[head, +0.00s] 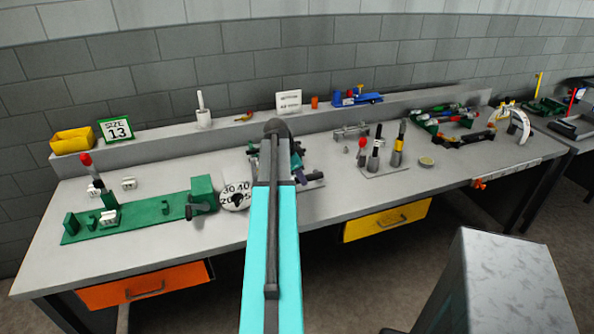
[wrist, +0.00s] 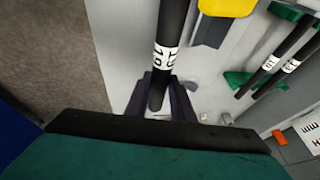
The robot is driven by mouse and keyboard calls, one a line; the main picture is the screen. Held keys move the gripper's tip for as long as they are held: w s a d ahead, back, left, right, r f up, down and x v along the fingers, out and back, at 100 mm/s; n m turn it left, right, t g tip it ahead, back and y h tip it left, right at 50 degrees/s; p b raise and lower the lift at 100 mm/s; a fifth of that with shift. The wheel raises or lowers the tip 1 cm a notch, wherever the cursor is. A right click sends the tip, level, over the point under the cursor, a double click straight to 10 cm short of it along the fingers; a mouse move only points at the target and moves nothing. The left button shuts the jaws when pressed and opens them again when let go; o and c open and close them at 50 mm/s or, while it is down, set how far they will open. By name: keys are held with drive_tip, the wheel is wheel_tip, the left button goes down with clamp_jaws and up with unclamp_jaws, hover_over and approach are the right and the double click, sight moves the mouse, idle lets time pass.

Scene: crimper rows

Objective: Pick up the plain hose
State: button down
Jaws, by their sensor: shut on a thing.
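In the wrist view my gripper (wrist: 163,97) is shut on a black hose (wrist: 172,25) with a white printed label band. The hose's near end sits between the two dark fingers and its other end runs out past the top edge. I see no coloured cap on the part in view, and the label is not clearly readable. I cannot tell whether the hose touches the bench. In the head view my arm hides most of the gripper (head: 297,165) at mid-bench, and the hose cannot be made out there.
Green holders (wrist: 240,80) bear other labelled black hoses at the wrist view's right. A green fixture (head: 145,215) with a numbered dial (head: 236,194) stands left on the bench. Upright coloured-cap tools (head: 376,150) stand right of my arm. A white sign (head: 289,101) is behind.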

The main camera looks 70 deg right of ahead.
drive_tip(key=s+a, duration=0.5)
drive_tip(key=a, duration=0.1)
drive_tip(key=shift+s+a, duration=0.2)
idle(0.8)
